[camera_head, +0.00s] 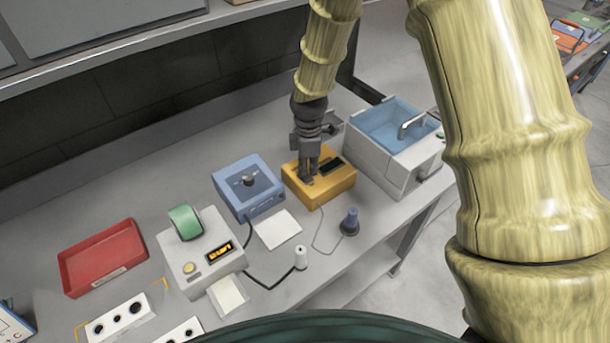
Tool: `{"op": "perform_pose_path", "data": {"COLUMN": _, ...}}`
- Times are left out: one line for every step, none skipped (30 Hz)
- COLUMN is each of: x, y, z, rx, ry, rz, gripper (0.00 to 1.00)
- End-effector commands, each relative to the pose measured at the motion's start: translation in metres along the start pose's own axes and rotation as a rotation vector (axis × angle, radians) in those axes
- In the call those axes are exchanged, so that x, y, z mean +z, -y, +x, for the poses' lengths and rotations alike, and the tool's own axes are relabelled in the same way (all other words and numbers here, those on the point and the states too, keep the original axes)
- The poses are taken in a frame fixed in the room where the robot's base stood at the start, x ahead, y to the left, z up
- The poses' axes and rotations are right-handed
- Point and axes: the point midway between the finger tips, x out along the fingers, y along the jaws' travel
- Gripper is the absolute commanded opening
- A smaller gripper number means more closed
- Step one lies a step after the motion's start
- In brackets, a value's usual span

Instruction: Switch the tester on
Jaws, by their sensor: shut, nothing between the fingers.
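A yellow box device (326,188) stands on the grey bench, right of the middle. It has a dark, unlit display on its top and a thin cable running to a dark blue probe-like piece (349,222) at its front. No label naming a tester can be read, but this box may be it. My gripper (308,176) is shut and empty and points down over the left part of the box's top. Its fingertips are at or just above the surface; I cannot tell if they touch. They hide part of the top, and any switch there.
A blue box with a dial (248,187) stands close left of the yellow box. A white sink unit (398,147) is close on its right. A white device with a lit display (200,257) and a red tray (103,258) are farther left. A shelf overhangs the back.

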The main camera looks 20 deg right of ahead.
Motion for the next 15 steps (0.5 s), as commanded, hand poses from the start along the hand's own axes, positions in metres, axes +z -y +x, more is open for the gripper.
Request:
{"op": "perform_pose_path", "data": {"x": 0.0001, "y": 0.0, "z": 0.0007, "rx": 0.0, "ry": 0.0, "rz": 0.0, "gripper": 0.0}}
{"op": "perform_pose_path", "data": {"x": 0.0001, "y": 0.0001, "z": 0.0011, "rx": 0.0, "ry": 0.0, "rz": 0.0, "gripper": 0.0}}
{"op": "perform_pose_path", "data": {"x": 0.0001, "y": 0.0001, "z": 0.0015, "rx": 0.0, "ry": 0.0, "rz": 0.0, "gripper": 0.0}}
{"op": "perform_pose_path", "data": {"x": 0.0001, "y": 0.0001, "z": 0.0019, "rx": 0.0, "ry": 0.0, "rz": 0.0, "gripper": 0.0}}
{"op": "perform_pose_path", "data": {"x": 0.0001, "y": 0.0001, "z": 0.0023, "rx": 0.0, "ry": 0.0, "rz": 0.0, "gripper": 0.0}}
{"op": "perform_pose_path", "data": {"x": 0.0, "y": 0.0001, "z": 0.0028, "rx": 0.0, "ry": 0.0, "rz": 0.0, "gripper": 0.0}}
{"op": "perform_pose_path", "data": {"x": 0.0, "y": 0.0001, "z": 0.0031, "rx": 0.0, "ry": 0.0, "rz": 0.0, "gripper": 0.0}}
{"op": "perform_pose_path", "data": {"x": 0.0, "y": 0.0001, "z": 0.0034, "rx": 0.0, "ry": 0.0, "rz": 0.0, "gripper": 0.0}}
{"op": "perform_pose_path", "data": {"x": 0.0, "y": 0.0001, "z": 0.0039, "rx": 0.0, "ry": 0.0, "rz": 0.0, "gripper": 0.0}}
{"op": "perform_pose_path", "data": {"x": 0.0, "y": 0.0001, "z": 0.0042, "rx": 0.0, "ry": 0.0, "rz": 0.0, "gripper": 0.0}}
{"op": "perform_pose_path", "data": {"x": 0.0, "y": 0.0001, "z": 0.0045, "rx": 0.0, "ry": 0.0, "rz": 0.0, "gripper": 0.0}}
{"op": "perform_pose_path", "data": {"x": 0.0, "y": 0.0001, "z": 0.005, "rx": 0.0, "ry": 0.0, "rz": 0.0, "gripper": 0.0}}
{"op": "perform_pose_path", "data": {"x": 0.0, "y": 0.0001, "z": 0.0053, "rx": 0.0, "ry": 0.0, "rz": 0.0, "gripper": 0.0}}
{"op": "perform_pose_path", "data": {"x": 0.0, "y": 0.0001, "z": 0.0056, "rx": 0.0, "ry": 0.0, "rz": 0.0, "gripper": 0.0}}
{"op": "perform_pose_path", "data": {"x": 0.0, "y": 0.0001, "z": 0.0061, "rx": 0.0, "ry": 0.0, "rz": 0.0, "gripper": 0.0}}
